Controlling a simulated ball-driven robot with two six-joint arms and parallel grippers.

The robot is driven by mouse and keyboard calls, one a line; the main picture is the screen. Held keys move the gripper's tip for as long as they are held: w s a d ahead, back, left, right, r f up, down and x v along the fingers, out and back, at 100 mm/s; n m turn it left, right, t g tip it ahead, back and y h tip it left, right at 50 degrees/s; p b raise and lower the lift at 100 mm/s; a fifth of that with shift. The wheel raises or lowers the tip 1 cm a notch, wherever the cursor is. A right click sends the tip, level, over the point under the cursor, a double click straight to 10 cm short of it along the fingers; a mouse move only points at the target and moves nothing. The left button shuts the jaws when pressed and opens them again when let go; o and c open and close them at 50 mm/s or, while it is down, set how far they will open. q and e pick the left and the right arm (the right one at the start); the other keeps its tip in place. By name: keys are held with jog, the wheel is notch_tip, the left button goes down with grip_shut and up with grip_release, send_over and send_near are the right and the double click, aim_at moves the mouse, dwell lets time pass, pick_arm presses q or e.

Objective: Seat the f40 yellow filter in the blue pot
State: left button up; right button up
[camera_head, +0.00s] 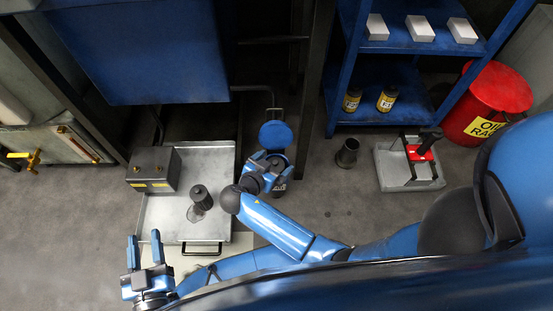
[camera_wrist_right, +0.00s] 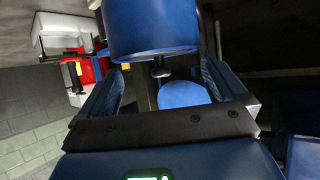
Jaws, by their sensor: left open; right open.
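Two yellow-and-black cans, which look like the yellow filters, stand on the blue shelf in the head view: the left can (camera_head: 352,101) and the right can (camera_head: 387,101). I cannot read which is f40. A round blue top (camera_head: 276,134), perhaps the blue pot's lid, shows just beyond my right gripper (camera_head: 266,161), which is open over a dark body partly hidden by it. In the right wrist view a blue cylinder (camera_wrist_right: 153,30) and a blue disc (camera_wrist_right: 184,93) show between and beyond the fingers. My left gripper (camera_head: 144,245) is open and empty at the lower left.
A metal tray (camera_head: 165,222) holds a grey box (camera_head: 153,169) and a dark canister (camera_head: 201,194) beside a small puddle. A dark open cup (camera_head: 347,152) stands on the floor. A grey stand with a red clamp (camera_head: 420,153) and a red bin (camera_head: 495,95) are at right.

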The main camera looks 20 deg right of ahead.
jog(key=r+p+v, duration=0.1)
jog(key=p+v, duration=0.3)
jog(key=v, duration=0.5)
jog(key=w+a+r+n+t+y, duration=0.1)
jog(key=w+a+n+t+y, duration=0.2)
jog(key=a+n+y, duration=0.95)
jog(key=s+d+r+n+t+y+p, duration=0.15)
jog(key=s+d+r+t, duration=0.3)
jog(key=d+r, duration=0.5)
jog(key=s+d+r+t+y+p, duration=0.1)
jog(key=s+d+r+t+p, duration=0.3)
jog(key=d+r, duration=0.5)
jog(key=s+d+r+m+g+h+p, duration=0.1)
jog(key=s+d+r+m+g+h, duration=0.1)
jog(key=s+d+m+h, duration=0.45)
notch_tip(320, 180, up, 38)
jog(key=s+d+n+p, duration=0.2)
jog(key=p, duration=3.6)
jog(key=shift+y, duration=0.35)
